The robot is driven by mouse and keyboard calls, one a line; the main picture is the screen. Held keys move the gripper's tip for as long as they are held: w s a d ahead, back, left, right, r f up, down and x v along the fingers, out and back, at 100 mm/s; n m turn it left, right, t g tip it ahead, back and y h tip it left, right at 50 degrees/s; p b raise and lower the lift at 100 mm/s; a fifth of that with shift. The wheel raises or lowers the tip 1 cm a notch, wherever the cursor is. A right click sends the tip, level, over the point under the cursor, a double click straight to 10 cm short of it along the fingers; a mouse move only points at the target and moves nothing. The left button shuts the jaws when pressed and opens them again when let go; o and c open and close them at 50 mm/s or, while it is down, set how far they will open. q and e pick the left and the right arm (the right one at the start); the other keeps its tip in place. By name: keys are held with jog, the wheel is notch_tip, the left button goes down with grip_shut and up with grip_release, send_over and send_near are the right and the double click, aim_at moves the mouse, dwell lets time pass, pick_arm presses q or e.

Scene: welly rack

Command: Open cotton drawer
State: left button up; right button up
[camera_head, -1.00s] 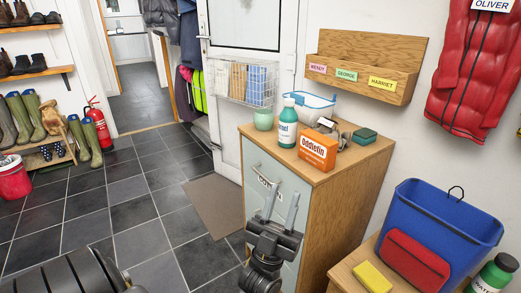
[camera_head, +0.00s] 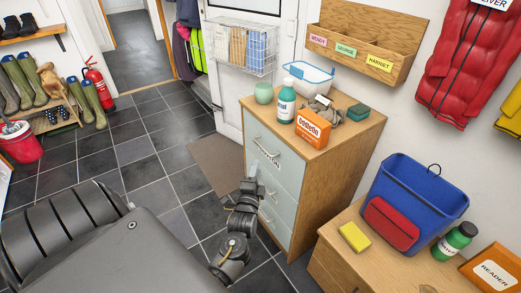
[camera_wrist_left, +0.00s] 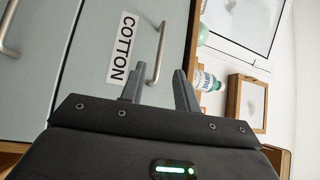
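The cotton drawer (camera_head: 285,160) is the pale grey-green top drawer of a wooden cabinet (camera_head: 325,180). It is closed, with a curved metal handle (camera_head: 264,147) and a label partly hidden by my gripper. My left gripper (camera_head: 254,167) is in front of this drawer, just by the handle. In the left wrist view the COTTON label (camera_wrist_left: 122,47) shows clearly. There the fingers (camera_wrist_left: 158,88) are apart, and the end of the handle (camera_wrist_left: 160,55) shows in the gap between them. I cannot tell whether they touch it. My right gripper is not in view.
A lower bench (camera_head: 335,262) with a blue bin (camera_head: 415,200) stands at the right. The tiled floor (camera_head: 150,170) at left is clear.

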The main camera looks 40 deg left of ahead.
pick_arm(q)
jog(key=x, duration=1)
grip_shut()
jog(key=shift+r, duration=0.1)
